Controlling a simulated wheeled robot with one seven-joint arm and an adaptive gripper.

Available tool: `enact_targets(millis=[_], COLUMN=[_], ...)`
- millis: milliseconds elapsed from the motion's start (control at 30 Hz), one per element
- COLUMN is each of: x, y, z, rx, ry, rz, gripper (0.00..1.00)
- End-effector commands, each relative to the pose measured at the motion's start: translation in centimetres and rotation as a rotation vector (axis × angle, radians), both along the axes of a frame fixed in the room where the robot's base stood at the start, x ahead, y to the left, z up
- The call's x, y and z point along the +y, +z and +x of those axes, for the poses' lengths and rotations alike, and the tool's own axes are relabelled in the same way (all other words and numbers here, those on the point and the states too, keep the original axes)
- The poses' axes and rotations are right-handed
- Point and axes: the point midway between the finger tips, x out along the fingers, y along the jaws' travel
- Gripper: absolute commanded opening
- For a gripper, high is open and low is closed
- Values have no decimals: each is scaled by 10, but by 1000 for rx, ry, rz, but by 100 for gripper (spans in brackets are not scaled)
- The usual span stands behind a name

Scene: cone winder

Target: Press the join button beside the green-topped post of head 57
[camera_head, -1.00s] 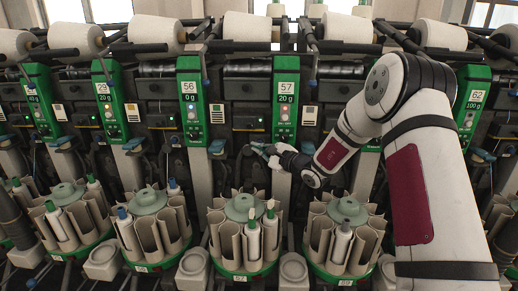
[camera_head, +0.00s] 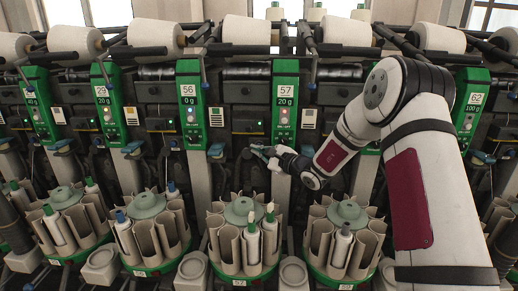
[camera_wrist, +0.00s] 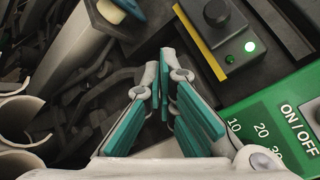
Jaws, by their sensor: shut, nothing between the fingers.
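The green-topped post of head 57 (camera_head: 286,97) stands centre-right in the head view. Its green panel (camera_wrist: 270,118) with ON/OFF lettering shows at the lower right in the wrist view. Left of the post, a dark box (camera_head: 246,118) has a green light. In the wrist view this box (camera_wrist: 232,48) has a yellow edge, a lit green light and a round black button (camera_wrist: 216,13). My gripper (camera_head: 256,150) is shut and empty, below the box and left of the post. Its teal-padded fingers (camera_wrist: 167,62) appear apart from the button.
Bobbin magazines, including one below my gripper (camera_head: 240,212), line the front. A blue-topped part (camera_head: 216,149) lies left of my gripper; one with a pale edge (camera_wrist: 122,8) shows at the wrist view's top. The post of head 56 (camera_head: 190,105) stands left.

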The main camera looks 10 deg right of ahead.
Motion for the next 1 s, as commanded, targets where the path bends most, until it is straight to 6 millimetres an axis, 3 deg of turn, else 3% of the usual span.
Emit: enact_targets(millis=[1000], x=[-3], y=[1], z=[8], rx=[0], ry=[0], rz=[0], gripper=[0])
